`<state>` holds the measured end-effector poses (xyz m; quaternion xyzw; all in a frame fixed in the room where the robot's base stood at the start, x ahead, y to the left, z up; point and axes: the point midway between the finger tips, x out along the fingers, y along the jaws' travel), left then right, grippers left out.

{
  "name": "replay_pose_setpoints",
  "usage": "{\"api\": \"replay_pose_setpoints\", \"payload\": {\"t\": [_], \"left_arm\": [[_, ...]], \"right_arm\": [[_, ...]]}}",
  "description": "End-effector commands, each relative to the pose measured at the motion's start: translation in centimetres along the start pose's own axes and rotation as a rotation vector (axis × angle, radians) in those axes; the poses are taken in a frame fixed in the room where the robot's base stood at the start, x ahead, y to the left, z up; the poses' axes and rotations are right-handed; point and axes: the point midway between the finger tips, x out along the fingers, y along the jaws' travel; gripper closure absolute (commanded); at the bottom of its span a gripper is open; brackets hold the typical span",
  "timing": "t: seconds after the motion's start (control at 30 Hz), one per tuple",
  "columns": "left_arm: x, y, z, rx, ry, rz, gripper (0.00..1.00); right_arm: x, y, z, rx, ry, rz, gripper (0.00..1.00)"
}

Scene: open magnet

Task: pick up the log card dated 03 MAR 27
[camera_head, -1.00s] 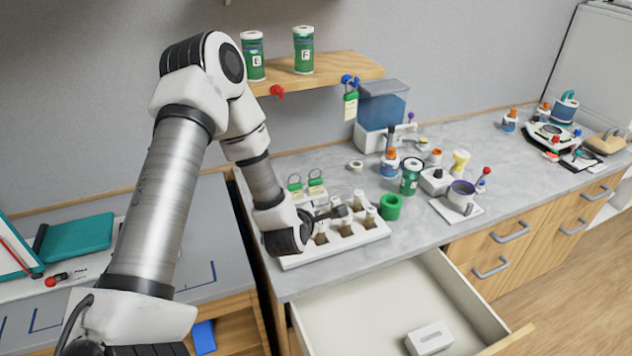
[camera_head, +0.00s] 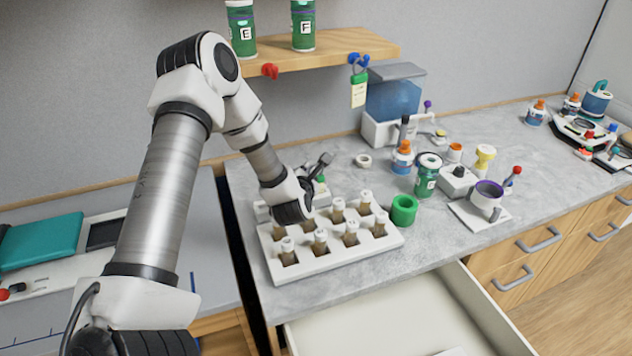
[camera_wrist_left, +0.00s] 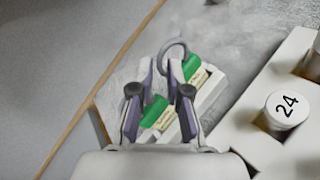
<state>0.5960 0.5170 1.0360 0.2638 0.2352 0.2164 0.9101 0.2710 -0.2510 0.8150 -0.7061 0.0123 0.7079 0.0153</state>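Green-topped cards with cream faces (camera_wrist_left: 157,112) sit in a white holder (camera_wrist_left: 210,92) in the left wrist view; one has a grey loop. Their writing is too small to read, so I cannot tell which is dated 03 MAR 27. My left gripper (camera_wrist_left: 163,78) is open above them, fingers apart on either side of the green tops; I cannot tell whether it touches them. In the head view the left gripper (camera_head: 317,178) is behind the vial rack and mostly hides the holder. Another green-topped cream card (camera_head: 359,92) hangs from a blue hook under the shelf. My right gripper is not in view.
A white rack (camera_head: 330,262) of corked vials stands directly in front of the holder; a cap numbered 24 (camera_wrist_left: 287,108) is close right in the wrist view. An open drawer (camera_head: 400,325) juts out below.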

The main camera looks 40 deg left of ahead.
Motion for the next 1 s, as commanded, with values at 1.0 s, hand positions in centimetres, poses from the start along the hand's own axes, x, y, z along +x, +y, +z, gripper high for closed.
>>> {"api": "replay_pose_setpoints", "payload": {"t": [1.0], "left_arm": [[3.4, 0.3, 0.5, 0.0, 0.0, 0.0, 1.0]], "right_arm": [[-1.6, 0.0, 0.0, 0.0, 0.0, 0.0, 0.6]]}}
